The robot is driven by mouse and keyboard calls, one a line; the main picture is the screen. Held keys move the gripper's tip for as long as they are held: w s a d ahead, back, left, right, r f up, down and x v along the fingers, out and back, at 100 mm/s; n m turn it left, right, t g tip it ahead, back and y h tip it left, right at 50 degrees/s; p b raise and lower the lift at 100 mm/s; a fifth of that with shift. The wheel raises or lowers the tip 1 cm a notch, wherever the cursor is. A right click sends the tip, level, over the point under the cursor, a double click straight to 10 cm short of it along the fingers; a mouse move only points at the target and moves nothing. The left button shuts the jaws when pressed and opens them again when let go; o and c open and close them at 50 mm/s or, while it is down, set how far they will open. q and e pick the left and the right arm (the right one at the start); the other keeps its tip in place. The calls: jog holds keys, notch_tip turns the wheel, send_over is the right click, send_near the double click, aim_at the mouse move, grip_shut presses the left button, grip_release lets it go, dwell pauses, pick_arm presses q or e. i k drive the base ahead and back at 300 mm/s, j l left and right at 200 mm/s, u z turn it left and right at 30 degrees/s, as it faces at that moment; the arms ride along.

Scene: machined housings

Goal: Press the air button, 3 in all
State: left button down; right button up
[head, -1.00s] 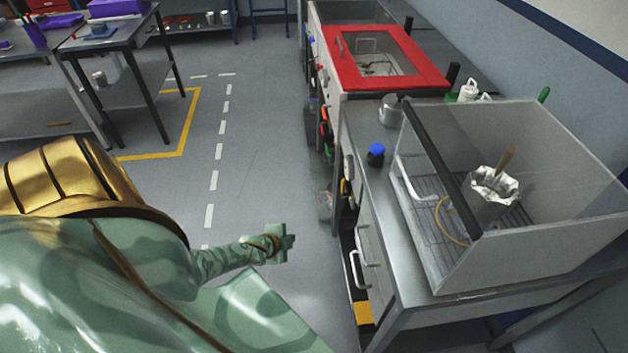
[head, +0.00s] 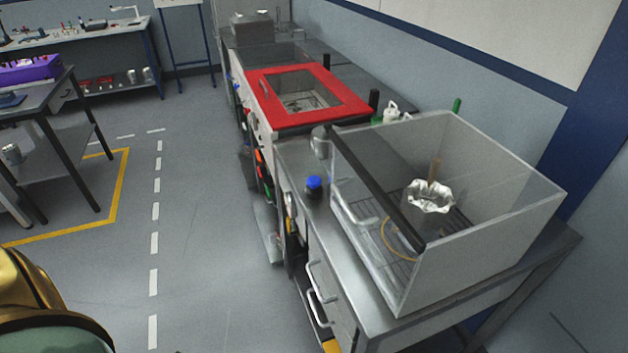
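A small dark item with a blue round top (head: 314,185) stands on the steel bench top, left of a clear-walled cabinet (head: 480,245). I cannot tell whether it is the air button. Inside the cabinet is a container with a crumpled silvery liner (head: 430,197) and a brown stick, on a slatted floor with a thin tan hose. No gripper of mine shows; only a gold and green part of my body is at the lower left.
A red-framed unit with a window (head: 353,103) stands farther along the bench. Drawer handles (head: 318,280) stick out on the bench front. A table with a purple box (head: 28,70) is at the left. The grey floor between, with white dashes, is clear.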

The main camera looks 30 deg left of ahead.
aim_at(313, 182)
jog(key=i+j+z, duration=0.15)
jog(key=j+z, duration=0.15)
jog(key=j, duration=1.1)
jog(key=j+z, duration=0.3)
jog(key=j, duration=1.05)
jog(key=i, duration=0.05)
